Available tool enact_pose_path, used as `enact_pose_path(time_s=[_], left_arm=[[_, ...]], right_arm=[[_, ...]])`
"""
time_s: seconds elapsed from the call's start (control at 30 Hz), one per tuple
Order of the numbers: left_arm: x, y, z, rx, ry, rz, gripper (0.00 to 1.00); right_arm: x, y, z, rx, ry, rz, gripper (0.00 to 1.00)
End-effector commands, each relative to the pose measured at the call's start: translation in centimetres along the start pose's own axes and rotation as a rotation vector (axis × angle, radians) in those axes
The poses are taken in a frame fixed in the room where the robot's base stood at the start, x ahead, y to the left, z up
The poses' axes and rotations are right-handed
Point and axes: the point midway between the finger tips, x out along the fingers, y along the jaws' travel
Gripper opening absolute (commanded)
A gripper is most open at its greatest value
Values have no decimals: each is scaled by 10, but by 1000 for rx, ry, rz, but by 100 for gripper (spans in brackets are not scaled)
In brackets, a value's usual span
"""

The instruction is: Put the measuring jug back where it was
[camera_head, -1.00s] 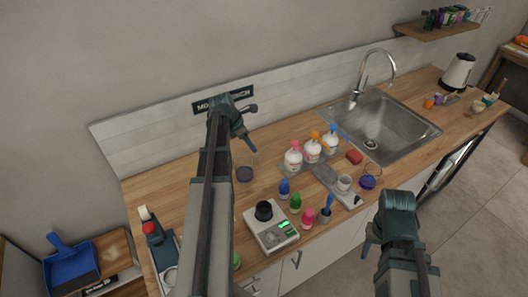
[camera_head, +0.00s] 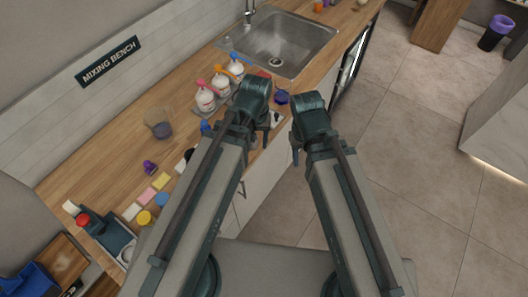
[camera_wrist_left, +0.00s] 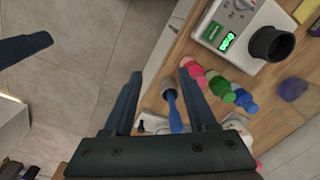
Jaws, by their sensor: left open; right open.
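A clear jug with purple contents (camera_head: 158,124), which looks like the measuring jug, stands upright on the wooden counter near the back wall, left of the white bottles. A purple translucent shape at the right edge of the left wrist view (camera_wrist_left: 293,88) may be the same jug. My left gripper (camera_head: 268,124) is over the counter's front edge, well away from the jug. In the left wrist view its fingers (camera_wrist_left: 161,71) are apart and empty, with a blue-handled tool (camera_wrist_left: 172,106) below them. My right gripper (camera_head: 297,148) is open beyond the front edge.
White pump bottles (camera_head: 206,98) stand before the sink (camera_head: 280,40). A scale (camera_wrist_left: 235,30) bears a black cup (camera_wrist_left: 270,42), with pink, green and blue bottles (camera_wrist_left: 220,86) beside it. Coloured pads (camera_head: 160,180) lie at left.

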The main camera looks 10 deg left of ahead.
Motion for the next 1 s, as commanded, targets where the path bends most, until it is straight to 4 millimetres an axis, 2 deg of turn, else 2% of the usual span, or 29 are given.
enact_pose_path(time_s=[0.03,0.2,0.33,0.63,0.77,1.0], left_arm=[[0,10,17,117,-3,-19,57],[-1,25,39,370,-11,-63,57],[-2,28,43,426,-14,-73,57],[1,28,42,425,-14,-72,57],[17,29,42,425,-14,-72,57],[65,31,41,428,-14,-73,57]], right_arm=[[0,0,0,0,0,0,50],[0,0,0,0,0,0,50],[0,0,0,0,0,0,50],[2,0,0,0,0,0,50],[19,-2,-1,-1,0,0,50],[66,-6,-4,-4,0,1,50]])
